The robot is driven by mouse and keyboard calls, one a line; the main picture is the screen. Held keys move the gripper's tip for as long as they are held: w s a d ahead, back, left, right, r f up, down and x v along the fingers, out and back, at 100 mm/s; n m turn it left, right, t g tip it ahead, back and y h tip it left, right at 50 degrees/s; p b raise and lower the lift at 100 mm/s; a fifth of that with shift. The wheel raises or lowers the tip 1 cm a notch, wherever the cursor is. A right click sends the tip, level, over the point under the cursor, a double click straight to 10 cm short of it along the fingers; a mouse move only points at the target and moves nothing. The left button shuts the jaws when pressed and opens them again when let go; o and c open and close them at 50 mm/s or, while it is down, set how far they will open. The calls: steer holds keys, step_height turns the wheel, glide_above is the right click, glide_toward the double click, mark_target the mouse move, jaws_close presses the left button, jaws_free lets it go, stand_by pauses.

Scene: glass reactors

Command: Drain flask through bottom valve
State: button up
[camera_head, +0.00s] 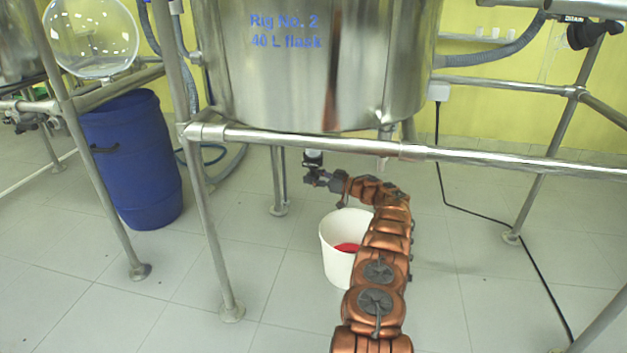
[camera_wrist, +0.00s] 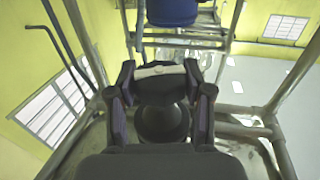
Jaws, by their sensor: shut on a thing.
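The steel vessel (camera_head: 315,85), lettered "Rig No. 2 40 L flask", hangs in a pipe frame. Under it, a small dark valve (camera_head: 313,158) with a pale part shows beside my gripper (camera_head: 322,179). In the wrist view, my gripper (camera_wrist: 160,80) has its two fingers on either side of a pale bar-like handle (camera_wrist: 158,70) and is shut on it. A dark round part (camera_wrist: 162,122) shows just below. The handle's exact angle is hard to tell. My arm partly hides the bucket. No falling stream is visible.
A horizontal frame rail (camera_head: 330,142) crosses in front of the vessel, above my arm. A blue barrel (camera_head: 130,160) stands at the left. A black cable (camera_head: 480,215) runs over the floor at the right. The tiled floor (camera_head: 270,290) is clear at the front.

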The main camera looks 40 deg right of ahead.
steer(key=shift+w+r, duration=0.1)
steer(key=shift+r, duration=0.15)
stand_by(0.4)
steer(key=o, duration=0.9)
steer(key=shift+o, duration=1.3)
steer(key=shift+f, duration=0.1)
steer(key=shift+f, duration=0.1)
steer(key=v, duration=1.2)
steer(key=shift+d, duration=0.1)
